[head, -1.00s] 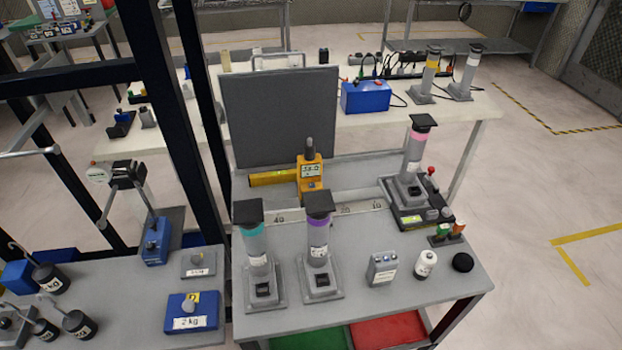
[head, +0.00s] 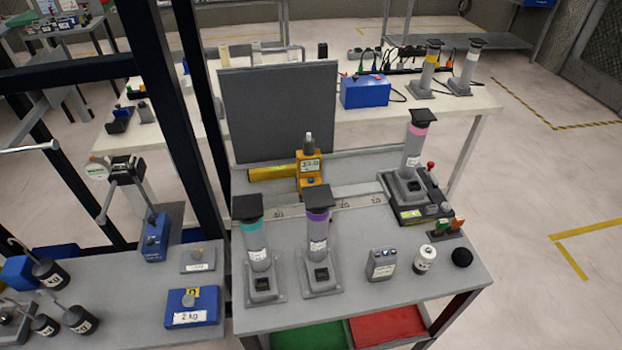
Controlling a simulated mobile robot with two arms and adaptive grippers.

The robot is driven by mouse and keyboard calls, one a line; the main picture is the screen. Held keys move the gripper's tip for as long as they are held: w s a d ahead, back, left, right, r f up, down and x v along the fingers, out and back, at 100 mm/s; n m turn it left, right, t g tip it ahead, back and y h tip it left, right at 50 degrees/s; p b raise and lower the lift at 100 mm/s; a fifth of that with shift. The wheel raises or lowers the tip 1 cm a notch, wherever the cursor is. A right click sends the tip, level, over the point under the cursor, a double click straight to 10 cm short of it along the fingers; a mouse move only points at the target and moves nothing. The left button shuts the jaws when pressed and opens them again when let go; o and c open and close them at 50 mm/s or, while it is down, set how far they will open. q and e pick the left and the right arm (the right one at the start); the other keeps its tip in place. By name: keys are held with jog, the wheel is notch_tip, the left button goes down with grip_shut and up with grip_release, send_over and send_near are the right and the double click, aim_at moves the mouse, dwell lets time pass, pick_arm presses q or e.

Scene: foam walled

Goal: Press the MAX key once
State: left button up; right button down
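A yellow handheld meter (head: 309,172) with a small display and a grey tip stands upright at the back of the grey bench, in front of the dark grey panel. Its markings are too small to read, so I cannot make out a key labelled MAX. A small grey box (head: 382,264) with small buttons or lights on its top stands near the front of the bench; its label is also unreadable. Neither of my grippers shows in the head view.
Tubes with a teal band (head: 256,245) and a purple band (head: 318,240) stand at the front of the grey bench (head: 350,292). A pink-banded tube (head: 415,150) stands on a black-based device at right. A white bottle (head: 425,259) and black ball (head: 461,257) sit front right.

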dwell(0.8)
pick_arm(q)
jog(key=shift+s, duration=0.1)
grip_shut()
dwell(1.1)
